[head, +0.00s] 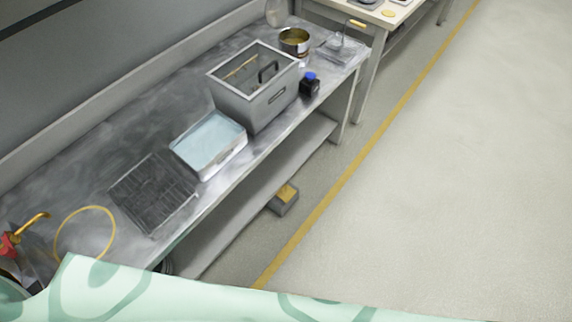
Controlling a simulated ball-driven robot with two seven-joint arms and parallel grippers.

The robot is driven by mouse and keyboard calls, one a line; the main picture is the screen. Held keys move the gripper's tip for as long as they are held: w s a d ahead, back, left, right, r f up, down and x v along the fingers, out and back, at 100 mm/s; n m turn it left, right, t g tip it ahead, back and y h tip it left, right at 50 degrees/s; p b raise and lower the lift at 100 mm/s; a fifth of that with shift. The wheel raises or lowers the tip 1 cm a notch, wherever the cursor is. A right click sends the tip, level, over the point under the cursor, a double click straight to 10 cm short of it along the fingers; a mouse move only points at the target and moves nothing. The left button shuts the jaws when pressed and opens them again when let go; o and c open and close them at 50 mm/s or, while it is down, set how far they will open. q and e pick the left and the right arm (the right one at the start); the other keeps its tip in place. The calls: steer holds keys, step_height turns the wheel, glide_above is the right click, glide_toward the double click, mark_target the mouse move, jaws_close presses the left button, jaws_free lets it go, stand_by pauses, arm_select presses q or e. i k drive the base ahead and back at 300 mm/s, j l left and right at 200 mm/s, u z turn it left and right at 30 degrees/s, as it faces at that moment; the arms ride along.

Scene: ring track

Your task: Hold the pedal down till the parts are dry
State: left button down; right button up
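The pedal (284,199) is a small grey block with a yellow-orange top. It sits on the floor beside the lower shelf of the metal bench, and nothing is seen touching it. A dark wire rack (153,194) lies on the bench top; I cannot make out any parts on it. A grey box with a glass lid and a black handle (254,84) stands further along the bench; what is inside is unclear. Neither of my grippers shows in the head view.
The metal bench (95,135) also holds a tray of pale blue liquid (209,142), a blue-capped dark bottle (310,84), a metal pot (295,41) and a yellow hose (85,211). Pale green patterned material (160,296) crosses the bottom edge. The floor right of the yellow line (345,178) is clear.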

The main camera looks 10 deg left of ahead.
mark_target(286, 192)
steer(key=i+l+u, duration=0.3)
steer(key=i+l, duration=0.2)
steer(key=i+l+u, duration=0.15)
steer(key=l, duration=0.3)
steer(key=i+l+u, duration=0.35)
steer(key=i+l, duration=0.15)
steer(key=l, duration=0.3)
steer(key=i+l+u, duration=0.15)
steer(key=l, duration=0.25)
